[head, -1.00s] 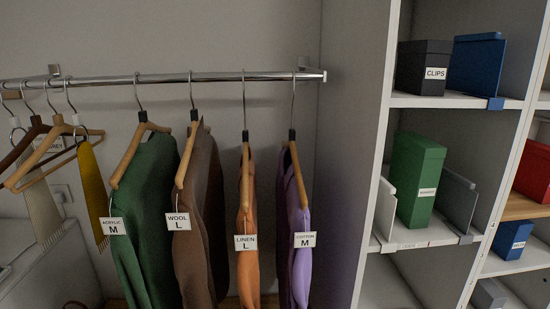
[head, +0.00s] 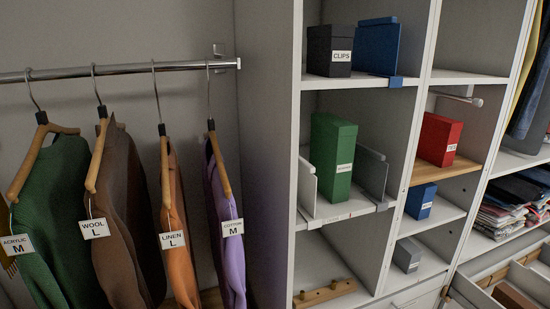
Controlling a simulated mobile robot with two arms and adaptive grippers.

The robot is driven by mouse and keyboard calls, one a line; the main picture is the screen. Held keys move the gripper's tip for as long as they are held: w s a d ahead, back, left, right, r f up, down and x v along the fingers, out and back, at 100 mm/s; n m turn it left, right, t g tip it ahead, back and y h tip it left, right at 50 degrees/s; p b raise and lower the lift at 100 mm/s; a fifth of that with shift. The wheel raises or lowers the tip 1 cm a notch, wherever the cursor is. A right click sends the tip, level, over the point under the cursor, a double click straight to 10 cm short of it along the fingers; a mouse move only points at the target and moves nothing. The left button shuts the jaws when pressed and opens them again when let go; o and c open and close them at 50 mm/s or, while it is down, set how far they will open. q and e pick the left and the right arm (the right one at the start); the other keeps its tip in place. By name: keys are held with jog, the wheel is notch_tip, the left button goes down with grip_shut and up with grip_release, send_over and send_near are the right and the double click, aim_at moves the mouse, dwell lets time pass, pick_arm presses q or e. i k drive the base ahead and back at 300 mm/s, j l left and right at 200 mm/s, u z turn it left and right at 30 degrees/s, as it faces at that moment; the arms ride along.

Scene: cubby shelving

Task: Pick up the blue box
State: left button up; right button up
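A small blue box (head: 420,201) with a white label stands in a cubby of the right-hand column, below the red box. A larger blue piece (head: 377,46) stands beside the black CLIPS box on the upper shelf; it looks like a bookend with a blue clip at the shelf edge. Neither of my grippers shows in the head view.
A black CLIPS box (head: 330,50), a green box (head: 333,157) between grey bookends, a red box (head: 439,139) and a grey box (head: 408,254) stand in the cubbies. Clothes hang from a rail (head: 120,70) at left. Partly open drawers (head: 470,291) are at lower right.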

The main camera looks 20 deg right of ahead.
aim_at(419, 199)
jog(key=z, duration=1.35)
